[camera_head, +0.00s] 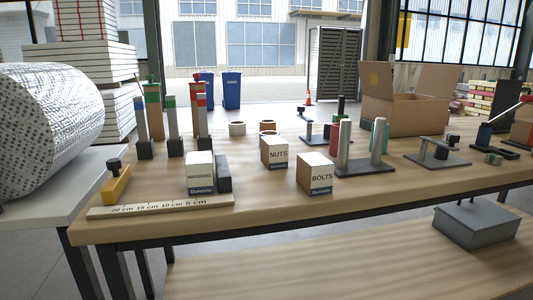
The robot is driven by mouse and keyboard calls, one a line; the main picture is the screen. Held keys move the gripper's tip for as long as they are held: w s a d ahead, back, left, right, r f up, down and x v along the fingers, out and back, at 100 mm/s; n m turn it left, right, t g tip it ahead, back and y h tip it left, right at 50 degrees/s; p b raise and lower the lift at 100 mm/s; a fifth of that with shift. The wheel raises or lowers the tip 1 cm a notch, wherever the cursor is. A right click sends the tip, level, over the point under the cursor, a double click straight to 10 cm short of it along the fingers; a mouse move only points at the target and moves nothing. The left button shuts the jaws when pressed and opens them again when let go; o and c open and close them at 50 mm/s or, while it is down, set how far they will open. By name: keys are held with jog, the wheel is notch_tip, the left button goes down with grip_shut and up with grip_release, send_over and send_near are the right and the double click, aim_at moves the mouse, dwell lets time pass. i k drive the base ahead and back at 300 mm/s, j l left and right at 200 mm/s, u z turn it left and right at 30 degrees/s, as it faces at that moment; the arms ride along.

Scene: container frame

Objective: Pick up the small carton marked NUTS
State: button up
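The small carton marked NUTS (274,152) stands upright on the wooden workbench (270,198), near the middle of the head view. The cartons stand apart from each other. My gripper is not in view.
A ruler board (160,207) lies along the front left edge. Upright coloured posts (173,128) stand at the back left. A metal fixture with cylinders (362,165) stands right of the cartons. Behind are tape rolls (237,128) and an open cardboard box (390,116).

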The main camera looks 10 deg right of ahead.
aim_at(274, 149)
jog(key=z, duration=0.55)
jog(key=j+z, duration=0.15)
jog(key=z, duration=0.25)
jog(key=j+z, duration=0.1)
jog(key=z, duration=0.3)
jog(key=k+j+z, duration=0.1)
jog(key=z, duration=0.3)
jog(key=k+j, duration=0.1)
jog(key=j, duration=0.4)
jog(key=k+j, duration=0.1)
jog(key=j, duration=0.4)
jog(key=k+j, duration=0.1)
jog(key=j, duration=0.4)
